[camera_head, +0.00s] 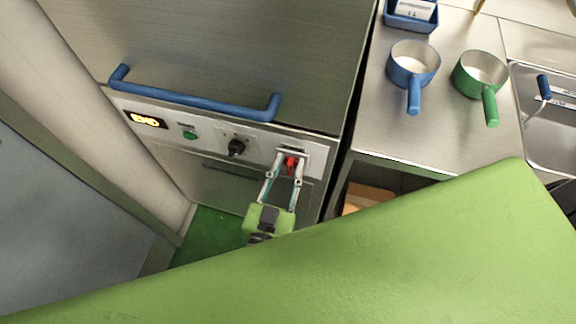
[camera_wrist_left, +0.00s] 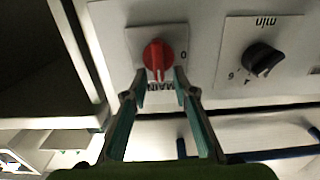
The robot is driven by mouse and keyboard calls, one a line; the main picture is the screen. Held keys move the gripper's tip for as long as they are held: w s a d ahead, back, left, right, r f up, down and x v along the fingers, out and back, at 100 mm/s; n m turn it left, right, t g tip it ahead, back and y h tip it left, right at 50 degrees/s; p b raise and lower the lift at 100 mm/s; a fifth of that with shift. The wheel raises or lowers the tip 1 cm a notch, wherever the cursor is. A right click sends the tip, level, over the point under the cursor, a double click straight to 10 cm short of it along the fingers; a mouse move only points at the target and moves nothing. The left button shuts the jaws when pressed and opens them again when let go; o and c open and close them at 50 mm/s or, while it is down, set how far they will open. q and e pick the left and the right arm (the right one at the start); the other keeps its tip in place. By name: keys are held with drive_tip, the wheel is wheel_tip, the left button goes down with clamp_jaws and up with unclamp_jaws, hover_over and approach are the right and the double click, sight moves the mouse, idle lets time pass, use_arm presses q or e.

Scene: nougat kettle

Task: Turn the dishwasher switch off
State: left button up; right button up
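The dishwasher switch is a red rotary knob (camera_wrist_left: 158,55) on a pale plate marked "MAIN" and "0" in the left wrist view. Its grip points roughly down in that view, with the "0" to its right. In the head view the red switch (camera_head: 291,166) is at the right end of the dishwasher's control panel (camera_head: 208,134). My left gripper (camera_head: 291,158) is open, with its two fingertips on either side of the knob. The wrist view shows its fingers (camera_wrist_left: 160,75) apart at the knob's lower edge; contact is unclear. My right gripper is not in view.
A black dial (camera_head: 236,147), a green button (camera_head: 189,134) and a lit display (camera_head: 146,120) share the panel. A blue bar handle (camera_head: 195,100) runs above it. A counter with blue (camera_head: 413,62) and green (camera_head: 480,74) pans stands right. A large green part of mine hides the foreground.

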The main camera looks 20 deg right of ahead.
use_arm(q)
clamp_jaws()
drive_tip(key=shift+n, duration=0.3)
drive_tip(key=shift+w+a+n+p, duration=0.1)
drive_tip(key=shift+a+n+p, duration=0.05)
drive_tip(key=shift+n+p, duration=0.4)
drive_tip(key=shift+w+a+n, duration=0.1)
drive_tip(key=shift+a+n, duration=0.05)
drive_tip(key=shift+n, duration=0.7)
drive_tip(key=shift+w+a+f+n+p, duration=0.15)
drive_tip(key=shift+n+p, duration=0.15)
drive_tip(key=shift+n, duration=0.6)
drive_tip(key=n, duration=0.2)
drive_tip(key=shift+w+a+f+n, duration=0.1)
drive_tip(key=shift+a+f+n, duration=0.1)
drive_tip(key=shift+n, duration=0.2)
drive_tip(key=n+b, duration=0.1)
drive_tip(key=n, duration=0.2)
drive_tip(key=f+n+b, duration=0.1)
drive_tip(key=n, duration=0.2)
drive_tip(key=f+n, duration=0.1)
drive_tip(key=n, duration=0.2)
drive_tip(key=shift+w+a+n+b, duration=0.2)
drive_tip(key=shift+a+n+b, duration=0.2)
